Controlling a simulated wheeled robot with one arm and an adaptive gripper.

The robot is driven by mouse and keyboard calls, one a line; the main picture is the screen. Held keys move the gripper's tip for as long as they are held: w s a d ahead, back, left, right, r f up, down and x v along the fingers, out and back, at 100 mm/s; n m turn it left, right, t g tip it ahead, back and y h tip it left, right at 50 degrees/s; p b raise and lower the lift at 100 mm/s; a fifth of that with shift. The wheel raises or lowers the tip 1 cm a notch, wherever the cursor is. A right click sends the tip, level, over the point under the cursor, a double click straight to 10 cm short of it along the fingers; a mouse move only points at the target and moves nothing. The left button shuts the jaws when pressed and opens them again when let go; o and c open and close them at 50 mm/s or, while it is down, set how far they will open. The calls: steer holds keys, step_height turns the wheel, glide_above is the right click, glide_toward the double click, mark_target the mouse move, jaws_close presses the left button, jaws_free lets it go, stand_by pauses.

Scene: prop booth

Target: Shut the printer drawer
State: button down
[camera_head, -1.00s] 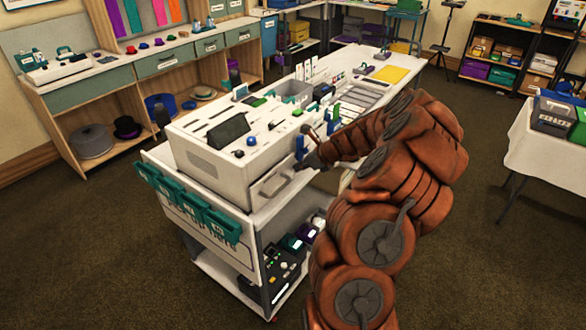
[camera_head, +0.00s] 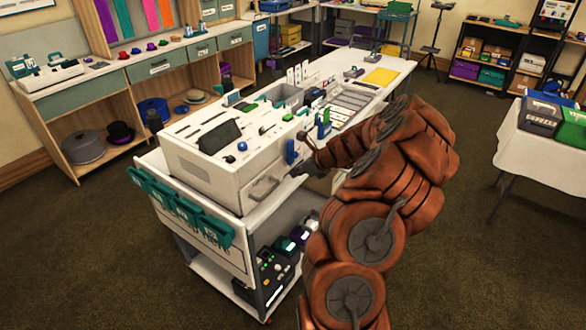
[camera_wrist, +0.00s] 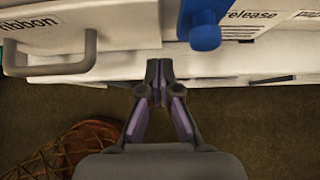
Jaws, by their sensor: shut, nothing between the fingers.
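The white printer (camera_head: 205,160) stands on the near end of a white cart, with a dark screen on its sloped top. Its drawer front (camera_head: 254,186) is low at the right end, with a grey loop handle (camera_head: 265,190). The drawer looks nearly flush with the body; I cannot tell whether a small gap is left. The wrist view shows the handle (camera_wrist: 60,62) and a "ribbon" label at left. My gripper (camera_wrist: 160,75) is shut and empty, to the right of the handle and apart from it, below the blue lever (camera_wrist: 205,32).
The blue lever sits beside a "release" label (camera_wrist: 250,16). Trays and small items fill the cart top behind the printer. Teal bins (camera_head: 180,205) hang on the cart's near side. A cloth-covered table (camera_head: 540,150) stands at right. Carpet is free around the cart.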

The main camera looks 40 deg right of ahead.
steer(key=b+v, duration=0.2)
steer(key=v, duration=0.8)
steer(key=shift+s+b, duration=0.4)
steer(key=shift+s, duration=0.05)
steer(key=shift+d, duration=0.1)
